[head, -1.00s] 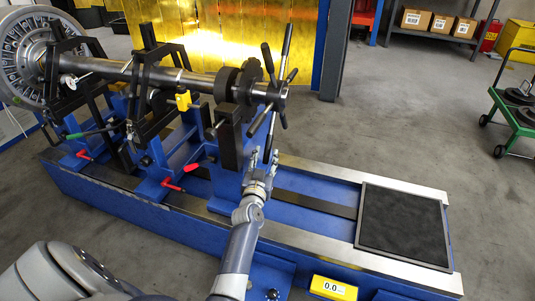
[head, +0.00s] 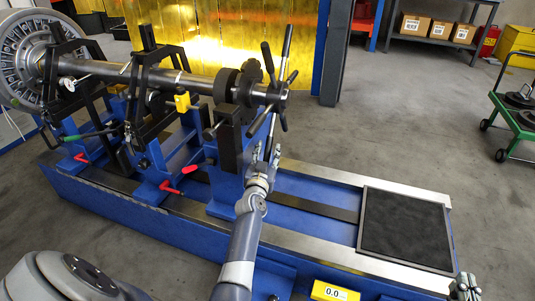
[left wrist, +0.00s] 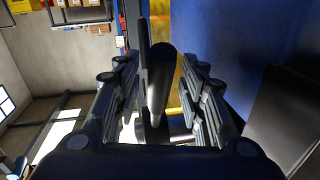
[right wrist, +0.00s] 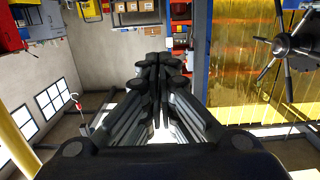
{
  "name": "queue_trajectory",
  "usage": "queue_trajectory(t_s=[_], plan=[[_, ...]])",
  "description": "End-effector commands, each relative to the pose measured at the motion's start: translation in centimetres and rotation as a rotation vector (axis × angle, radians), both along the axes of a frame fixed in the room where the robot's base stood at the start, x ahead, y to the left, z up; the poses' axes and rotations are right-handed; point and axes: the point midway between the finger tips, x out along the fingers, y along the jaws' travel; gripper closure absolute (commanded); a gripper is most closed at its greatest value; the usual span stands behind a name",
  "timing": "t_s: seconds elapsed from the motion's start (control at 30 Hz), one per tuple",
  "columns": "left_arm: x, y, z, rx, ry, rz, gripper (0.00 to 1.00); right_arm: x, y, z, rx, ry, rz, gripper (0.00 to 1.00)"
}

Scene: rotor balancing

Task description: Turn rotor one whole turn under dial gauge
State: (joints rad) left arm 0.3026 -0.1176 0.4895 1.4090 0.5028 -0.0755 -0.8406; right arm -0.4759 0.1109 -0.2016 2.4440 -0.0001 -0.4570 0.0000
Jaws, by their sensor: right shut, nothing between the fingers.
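The rotor is a long steel shaft (head: 190,80) with a bladed disc (head: 25,62) at its left end and a dark star handle (head: 276,92) with several spokes at its right end. A dial gauge (head: 70,81) with a white face stands by the shaft near the disc; its reading is too small to tell. My left gripper (head: 266,153) is open below the star handle, at its downward spoke. In the left wrist view a dark spoke (left wrist: 158,75) stands between the parted fingers, with gaps beside it. My right gripper (head: 465,285) is shut and empty, low at the right, away from the rotor.
The rotor rests on blue stands with red levers (head: 170,190) and a yellow block (head: 182,101). A black mat (head: 404,228) lies on the right of the blue bed. A yellow display (head: 335,292) at the front edge reads 0.0. A green cart (head: 515,120) stands far right.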

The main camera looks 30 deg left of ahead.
Motion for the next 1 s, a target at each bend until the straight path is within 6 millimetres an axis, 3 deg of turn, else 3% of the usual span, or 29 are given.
queue_trajectory(t_s=[0.07, 0.23, 0.6, 0.77, 1.0], plan=[[0.0, 0.0, 0.0, 0.0, 0.0, 0.0, 0.62, 0.0, 0.0, 0.0, 0.0, 0.0, 0.0, 1.0], [0.0, 0.0, 0.0, 0.0, 0.0, 0.0, 1.0, 0.0, 0.0, 0.0, 0.0, 0.001, 0.0, 1.0], [0.1, 0.0, -0.1, 0.002, -0.004, 0.001, 1.0, 0.1, 0.1, 0.4, 0.007, -0.025, 0.001, 1.0], [0.3, 0.1, -0.3, 0.005, -0.013, 0.001, 1.0, 0.2, 0.5, 2.7, 0.038, -0.145, 0.009, 1.0], [0.8, 0.3, -0.6, 0.012, -0.042, 0.002, 1.0, -0.9, 1.0, 8.3, 0.115, -0.437, 0.026, 1.0]])
